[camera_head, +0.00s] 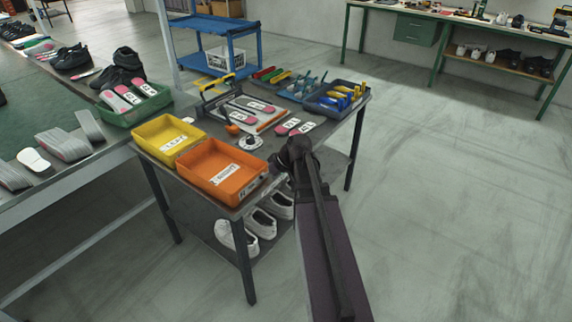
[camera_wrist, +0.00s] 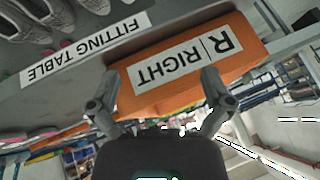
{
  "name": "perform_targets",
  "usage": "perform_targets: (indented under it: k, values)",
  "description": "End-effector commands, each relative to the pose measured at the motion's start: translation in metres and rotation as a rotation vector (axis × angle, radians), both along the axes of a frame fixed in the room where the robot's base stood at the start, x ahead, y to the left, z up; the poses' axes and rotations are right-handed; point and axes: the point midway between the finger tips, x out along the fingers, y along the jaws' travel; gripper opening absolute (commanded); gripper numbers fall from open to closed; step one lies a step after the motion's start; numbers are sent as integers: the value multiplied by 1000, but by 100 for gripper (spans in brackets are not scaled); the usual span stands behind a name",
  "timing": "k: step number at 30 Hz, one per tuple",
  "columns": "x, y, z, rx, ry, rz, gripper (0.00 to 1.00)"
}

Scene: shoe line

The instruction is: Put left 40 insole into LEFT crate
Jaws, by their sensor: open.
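The yellow crate (camera_head: 149,146), whose label appears to read LEFT, stands on the fitting table (camera_head: 232,209). The orange crate (camera_head: 207,188), labelled RIGHT, stands beside it, nearer the front; its wall (camera_wrist: 249,62) also shows upside down in the wrist view. Pink-and-white insoles lie on the table: a pair (camera_head: 288,126) right of centre and others (camera_head: 243,117) on a flat board. Their sizes are too small to read. My gripper (camera_head: 294,150) is at the table's right edge, right of the orange crate. In the wrist view it (camera_wrist: 158,82) is open and empty, facing the orange crate.
A green crate (camera_head: 141,116) with labelled insoles stands on the bench to the left. Grey trays (camera_head: 335,105) of tools are at the table's back. White shoes (camera_head: 262,222) sit on the lower shelf. The floor to the right (camera_head: 470,210) is clear.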

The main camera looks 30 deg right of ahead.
Motion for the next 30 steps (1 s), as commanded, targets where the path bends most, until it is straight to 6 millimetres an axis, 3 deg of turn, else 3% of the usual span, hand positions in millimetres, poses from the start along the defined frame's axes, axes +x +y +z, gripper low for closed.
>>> perform_targets:
  k: [3, 15, 30]
  values:
    - [-10, 35, -8, -39, 81, -9, 100]
    - [-47, 114, -35, -202, 282, -88, 100]
    - [-83, 155, -58, -344, 382, -171, 100]
